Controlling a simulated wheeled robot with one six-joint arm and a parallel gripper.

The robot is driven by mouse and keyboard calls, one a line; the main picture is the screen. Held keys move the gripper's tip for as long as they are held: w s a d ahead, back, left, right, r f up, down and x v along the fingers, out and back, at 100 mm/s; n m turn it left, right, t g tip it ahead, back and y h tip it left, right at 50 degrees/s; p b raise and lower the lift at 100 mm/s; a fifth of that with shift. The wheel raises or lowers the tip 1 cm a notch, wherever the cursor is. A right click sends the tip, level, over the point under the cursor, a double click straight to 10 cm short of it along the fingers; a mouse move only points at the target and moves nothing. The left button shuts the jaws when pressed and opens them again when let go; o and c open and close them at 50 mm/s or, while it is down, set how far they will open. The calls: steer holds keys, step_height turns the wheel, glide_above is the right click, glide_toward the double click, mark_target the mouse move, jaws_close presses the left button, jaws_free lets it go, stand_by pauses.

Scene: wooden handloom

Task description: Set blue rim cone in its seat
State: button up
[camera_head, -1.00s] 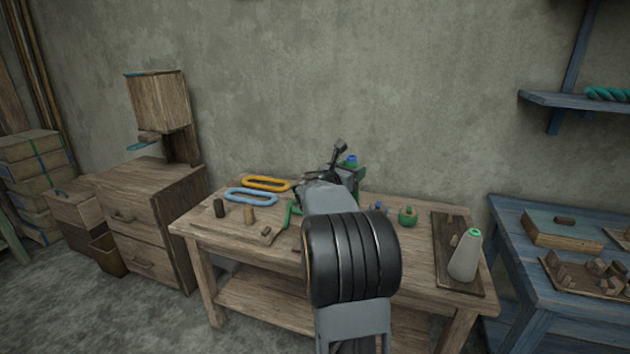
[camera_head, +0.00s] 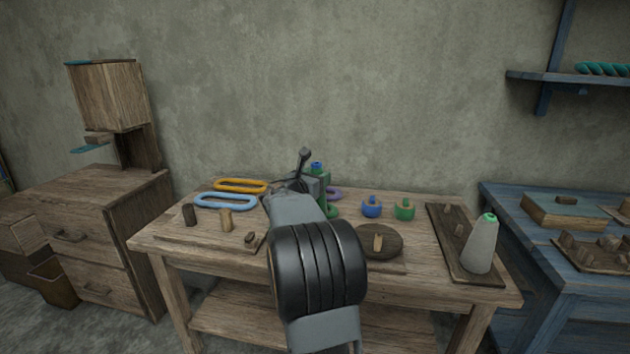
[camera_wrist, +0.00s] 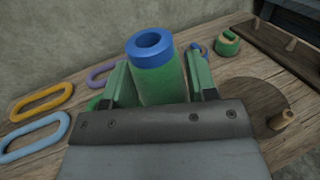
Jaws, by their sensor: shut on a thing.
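My gripper (camera_wrist: 158,82) is shut on the blue rim cone (camera_wrist: 160,85), a green cone with a blue ring at its top. In the wrist view the cone is roughly upright between the green finger pads. In the head view its blue top (camera_head: 317,166) shows above the gripper; my arm hides most of the rest. A dark board (camera_head: 445,243) with upright pegs lies at the bench's right end, apart from the gripper. A pale cone with a green rim (camera_head: 481,247) stands on its near end. I cannot tell which peg is the blue rim cone's seat.
The wooden bench (camera_head: 190,240) also holds an orange ring (camera_head: 240,181), a light blue ring (camera_head: 226,209), a blue knobbed piece (camera_head: 371,208), a green one (camera_head: 404,211) and a round dark disc (camera_head: 390,252) with a peg. A blue table (camera_head: 510,210) stands at the right.

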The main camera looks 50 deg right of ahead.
steer(key=shift+f+b, duration=3.6)
steer(key=shift+f, duration=0.85)
steer(key=o, duration=1.3)
steer(key=p+v, duration=0.2)
steer(key=v, duration=1.2)
steer(key=shift+p, duration=0.3)
